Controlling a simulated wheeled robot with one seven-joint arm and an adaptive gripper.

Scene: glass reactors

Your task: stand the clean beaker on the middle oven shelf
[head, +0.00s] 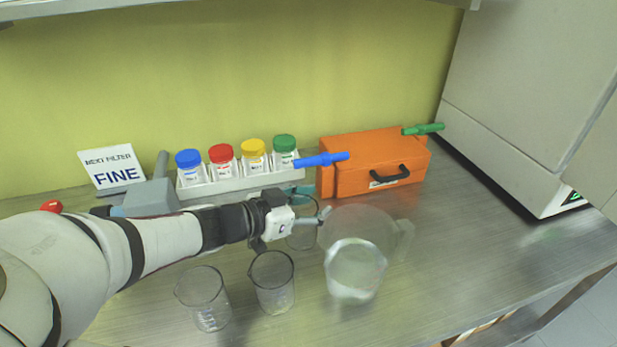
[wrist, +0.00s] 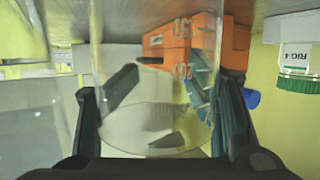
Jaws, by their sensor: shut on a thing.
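My gripper (head: 308,219) is shut on a clear glass beaker (head: 302,237) over the bench, in front of the orange case. In the wrist view the beaker (wrist: 155,115) sits between my two dark fingers, with volume marks on its wall and no clear contents. I cannot tell whether its base touches the bench. Two other clear beakers, one at left (head: 203,300) and one nearer my gripper (head: 272,285), stand on the bench in front of my arm. No oven shelf can be made out.
A clear handled jug (head: 385,225) stands just right of my gripper. Behind are a rack (head: 240,183) of several colour-capped bottles, an orange case (head: 370,160) and a "FINE" sign (head: 112,167). A grey cabinet (head: 530,90) stands at right. The bench (head: 480,260) is clear right of the jug.

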